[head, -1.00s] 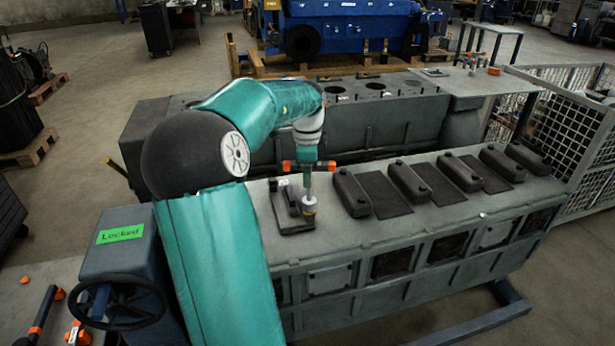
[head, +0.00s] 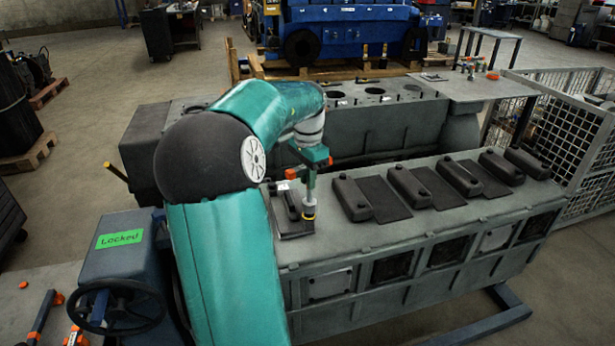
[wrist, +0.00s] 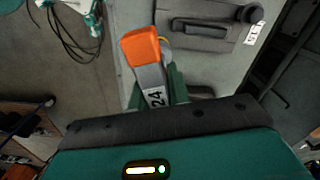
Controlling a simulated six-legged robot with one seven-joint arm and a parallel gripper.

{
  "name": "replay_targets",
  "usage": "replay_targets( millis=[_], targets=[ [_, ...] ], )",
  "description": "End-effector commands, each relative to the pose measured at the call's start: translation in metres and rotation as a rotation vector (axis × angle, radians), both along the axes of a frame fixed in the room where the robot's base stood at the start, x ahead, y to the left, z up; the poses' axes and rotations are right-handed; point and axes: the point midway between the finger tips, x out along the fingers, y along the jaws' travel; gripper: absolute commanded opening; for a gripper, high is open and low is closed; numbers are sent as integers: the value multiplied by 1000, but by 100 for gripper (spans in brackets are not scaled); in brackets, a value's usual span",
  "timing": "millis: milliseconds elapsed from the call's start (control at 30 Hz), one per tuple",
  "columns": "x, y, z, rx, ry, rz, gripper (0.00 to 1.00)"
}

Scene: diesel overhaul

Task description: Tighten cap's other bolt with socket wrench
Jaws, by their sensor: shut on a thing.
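My gripper (head: 313,158) is shut on the socket wrench (head: 309,192), which hangs upright with its yellow-ringed socket end down at the front right end of a dark bearing cap (head: 291,222). The bolt under the socket is hidden, so I cannot tell how the socket sits on it. In the wrist view, the wrench's orange handle end (wrist: 141,45) and its grey bar marked 24 (wrist: 153,82) show between my green fingers (wrist: 158,96). The cap (wrist: 200,30) with a white number tag lies just beyond the wrench there.
The cap sits on the near grey engine block (head: 420,222). Several more dark caps (head: 352,198) lie along it to the right. A stand with a handwheel (head: 120,306) and a green Locked sign (head: 120,239) is at left. A mesh cage (head: 570,150) stands at right.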

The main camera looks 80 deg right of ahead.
Motion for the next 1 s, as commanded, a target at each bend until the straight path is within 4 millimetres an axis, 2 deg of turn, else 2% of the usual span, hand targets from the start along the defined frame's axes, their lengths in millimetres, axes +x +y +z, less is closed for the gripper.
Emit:
replay_targets(
  millis=[1000],
  targets=[
    [-4,-1,1,-2,-1,757,0]
  ],
)
